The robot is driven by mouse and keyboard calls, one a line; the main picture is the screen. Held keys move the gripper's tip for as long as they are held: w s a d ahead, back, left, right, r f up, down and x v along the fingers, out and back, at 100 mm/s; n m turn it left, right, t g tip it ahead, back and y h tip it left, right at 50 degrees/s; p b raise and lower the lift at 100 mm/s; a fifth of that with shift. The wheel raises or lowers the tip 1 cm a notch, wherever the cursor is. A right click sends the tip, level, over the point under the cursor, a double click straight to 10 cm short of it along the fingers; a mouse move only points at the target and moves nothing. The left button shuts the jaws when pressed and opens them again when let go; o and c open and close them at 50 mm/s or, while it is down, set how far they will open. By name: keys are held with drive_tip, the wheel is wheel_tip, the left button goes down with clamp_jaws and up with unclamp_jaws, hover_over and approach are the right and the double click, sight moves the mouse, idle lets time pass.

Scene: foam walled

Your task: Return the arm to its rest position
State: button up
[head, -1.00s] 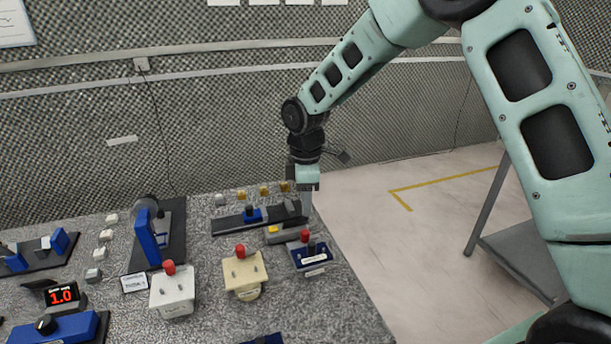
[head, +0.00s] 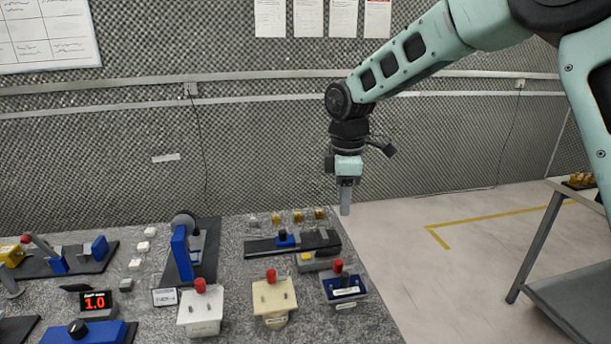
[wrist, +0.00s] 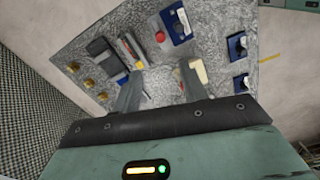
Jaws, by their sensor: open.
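My arm reaches in from the upper right of the head view. My gripper (head: 345,198) points down near the far right edge of the speckled bench (head: 375,322), above its surface and touching nothing. In the wrist view my gripper (wrist: 158,82) shows two grey fingers spread apart with nothing held between them. The bench top with its devices lies below the fingers in that view.
On the bench stand a white box (head: 200,315), a cream box (head: 274,300) and a blue box (head: 343,288). A black rail device (head: 290,244) lies behind them. A grey side table (head: 570,285) stands at the right; floor is clear between.

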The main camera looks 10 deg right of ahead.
drive_tip(key=s+a+r+m, duration=0.1)
drive_tip(key=s+a, duration=0.3)
drive_tip(key=s, duration=0.3)
drive_tip(key=s+a+m, duration=0.1)
drive_tip(key=s+a, duration=0.2)
drive_tip(key=s, duration=0.4)
drive_tip(key=s+f+m, duration=0.2)
drive_tip(key=s+m, duration=0.3)
drive_tip(key=s, duration=1.4)
drive_tip(key=shift+s+d+y, duration=0.3)
drive_tip(key=shift+d, duration=0.05)
